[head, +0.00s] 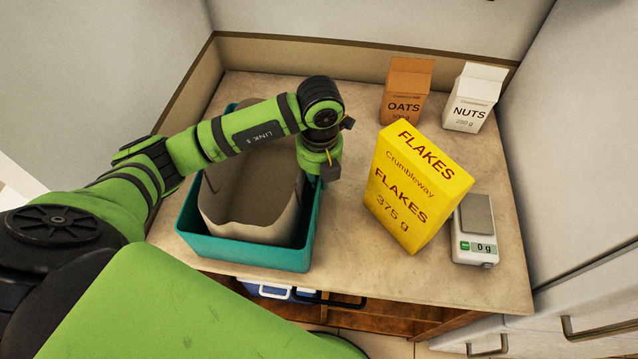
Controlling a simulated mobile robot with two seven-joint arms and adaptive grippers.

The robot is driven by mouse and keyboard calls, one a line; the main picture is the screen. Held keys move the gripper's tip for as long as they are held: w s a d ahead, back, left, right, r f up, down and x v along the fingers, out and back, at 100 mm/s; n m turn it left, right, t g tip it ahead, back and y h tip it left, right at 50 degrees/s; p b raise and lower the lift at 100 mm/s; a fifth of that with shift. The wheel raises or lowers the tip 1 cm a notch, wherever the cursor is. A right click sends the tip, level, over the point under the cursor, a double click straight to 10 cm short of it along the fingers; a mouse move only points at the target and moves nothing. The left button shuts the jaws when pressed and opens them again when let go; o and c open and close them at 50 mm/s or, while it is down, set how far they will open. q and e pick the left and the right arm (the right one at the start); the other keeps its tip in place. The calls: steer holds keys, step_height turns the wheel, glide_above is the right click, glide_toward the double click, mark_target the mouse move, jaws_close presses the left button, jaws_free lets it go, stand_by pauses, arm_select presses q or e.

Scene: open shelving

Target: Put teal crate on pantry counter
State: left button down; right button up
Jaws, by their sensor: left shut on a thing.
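The teal crate (246,255) is at the left of the pantry counter (400,282), its near wall by the counter's front edge. I cannot tell whether its whole base rests on the counter. A grey-brown open paper bag (245,205) stands inside it. My left arm reaches over the crate from the left and hides part of its far and left sides. My left gripper (327,174) points down at the crate's right wall and is shut on its rim; the fingertips are mostly hidden. My right gripper is not in view.
To the right on the counter stand a yellow flakes box (412,190), an orange oats box (406,88), a white nuts box (474,98) and a kitchen scale (476,230). Walls close the back and sides. A blue-and-white container (275,291) sits on the shelf below.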

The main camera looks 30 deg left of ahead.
arm_select(q)
steer(key=shift+w, duration=0.15)
steer(key=shift+f, duration=0.15)
steer(key=c, duration=1.8)
jaws_free()
steer(key=shift+f, duration=0.15)
steer(key=o, duration=0.5)
steer(key=shift+c, duration=0.2)
steer(key=shift+r, duration=0.2)
steer(key=shift+r, duration=0.2)
step_height(320, 180, up, 5)
steer(key=shift+f+b, duration=0.2)
steer(key=shift+b, duration=0.7)
step_height(320, 180, up, 7)
steer(key=shift+r, duration=0.1)
